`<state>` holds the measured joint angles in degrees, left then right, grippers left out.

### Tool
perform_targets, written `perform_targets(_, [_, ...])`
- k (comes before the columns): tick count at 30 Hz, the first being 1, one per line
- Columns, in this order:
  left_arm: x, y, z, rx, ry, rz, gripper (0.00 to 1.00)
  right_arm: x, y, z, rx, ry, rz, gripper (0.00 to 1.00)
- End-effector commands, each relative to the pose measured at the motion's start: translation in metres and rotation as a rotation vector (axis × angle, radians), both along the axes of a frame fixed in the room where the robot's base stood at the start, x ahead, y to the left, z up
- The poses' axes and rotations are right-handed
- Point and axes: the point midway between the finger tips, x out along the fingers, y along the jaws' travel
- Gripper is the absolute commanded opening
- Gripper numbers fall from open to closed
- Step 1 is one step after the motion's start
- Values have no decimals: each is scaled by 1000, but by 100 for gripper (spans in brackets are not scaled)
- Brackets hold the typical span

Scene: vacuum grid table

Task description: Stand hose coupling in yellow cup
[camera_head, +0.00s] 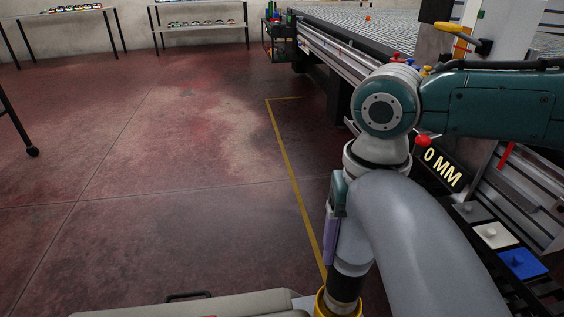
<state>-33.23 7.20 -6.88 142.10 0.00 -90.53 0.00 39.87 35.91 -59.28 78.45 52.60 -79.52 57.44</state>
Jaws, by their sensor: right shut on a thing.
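My right arm comes in from the right, bends, and points down to the bottom edge. The end of it, with my right gripper (342,292), is only partly in view; its fingertips are cut off below. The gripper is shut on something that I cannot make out. A yellow rounded piece (322,303) shows at the bottom edge around the dark end of the wrist; I cannot tell whether it is the yellow cup or a part of my arm. No hose coupling can be made out. My left gripper is not in view.
A long grid table (330,28) runs along the upper right. A "0 MM" sign (443,168) and grey, white and blue blocks (523,263) are at the right. Shelves with small items (200,26) stand at the back. The red floor (150,170) on the left is clear.

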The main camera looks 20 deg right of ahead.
Motion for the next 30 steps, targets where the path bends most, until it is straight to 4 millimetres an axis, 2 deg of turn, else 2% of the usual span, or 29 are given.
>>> perform_targets(1, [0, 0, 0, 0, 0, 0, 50, 1, 0, 1, 1, -1, 0, 71])
perform_targets(9, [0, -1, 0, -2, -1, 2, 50, 0, 0, 0, 1, 0, 0, 100])
perform_targets(17, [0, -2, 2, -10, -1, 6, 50, 0, 0, 3, 0, 1, 0, 100])
perform_targets(20, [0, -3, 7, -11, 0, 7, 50, 0, 0, 15, 2, -1, 0, 100])
perform_targets(30, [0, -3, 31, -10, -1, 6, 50, 1, 0, 81, 1, -4, 0, 100])
